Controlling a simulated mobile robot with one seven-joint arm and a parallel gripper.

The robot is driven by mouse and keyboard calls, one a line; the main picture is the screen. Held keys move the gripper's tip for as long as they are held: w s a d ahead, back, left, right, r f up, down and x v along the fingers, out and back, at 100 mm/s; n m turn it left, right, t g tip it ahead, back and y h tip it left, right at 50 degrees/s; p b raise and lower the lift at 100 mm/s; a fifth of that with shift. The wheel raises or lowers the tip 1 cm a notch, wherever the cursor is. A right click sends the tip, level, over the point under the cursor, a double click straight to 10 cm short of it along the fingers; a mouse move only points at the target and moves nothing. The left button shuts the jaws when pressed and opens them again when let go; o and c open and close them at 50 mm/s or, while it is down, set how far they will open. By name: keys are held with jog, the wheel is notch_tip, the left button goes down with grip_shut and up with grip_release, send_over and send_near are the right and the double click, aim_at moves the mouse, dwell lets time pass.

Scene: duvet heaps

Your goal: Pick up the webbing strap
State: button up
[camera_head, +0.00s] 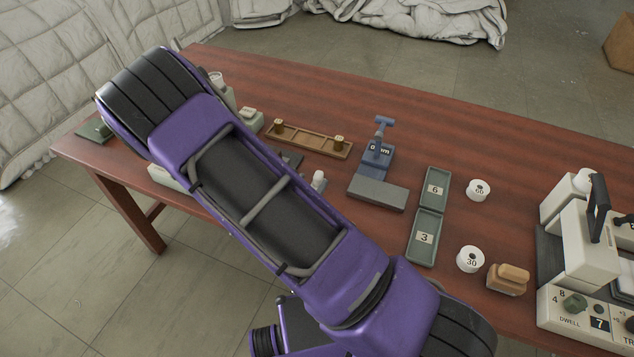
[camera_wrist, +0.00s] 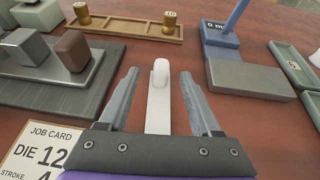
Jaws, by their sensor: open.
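I cannot pick out a webbing strap with certainty in either view. A flat dark green item (camera_head: 97,131) lies at the table's left end, and a small tan two-layer item (camera_head: 508,279) lies near the front right; neither is clear enough to name as the strap. My gripper (camera_wrist: 158,90) is open in the wrist view, its two grey fingers spread above the table. A white round-topped piece (camera_wrist: 159,98) shows between the fingers, with a gap on both sides. In the head view my purple arm hides the gripper and part of the table.
The reddish wooden table (camera_head: 450,125) holds a blue stamping device (camera_head: 376,155), a wooden peg tray (camera_head: 305,140), green numbered trays (camera_head: 425,237), white spools (camera_head: 478,190) and a white machine (camera_head: 585,240). A job card (camera_wrist: 42,150) lies left of my gripper. The table's far side is clear.

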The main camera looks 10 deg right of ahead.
aim_at(316, 180)
jog(key=shift+s+f+x, duration=0.1)
jog(key=shift+f+x, duration=0.1)
jog(key=shift+x, duration=1.3)
jog(key=shift+s+f+x, duration=0.1)
jog(key=shift+f+x, duration=0.1)
jog(key=shift+x, duration=1.25)
grip_shut()
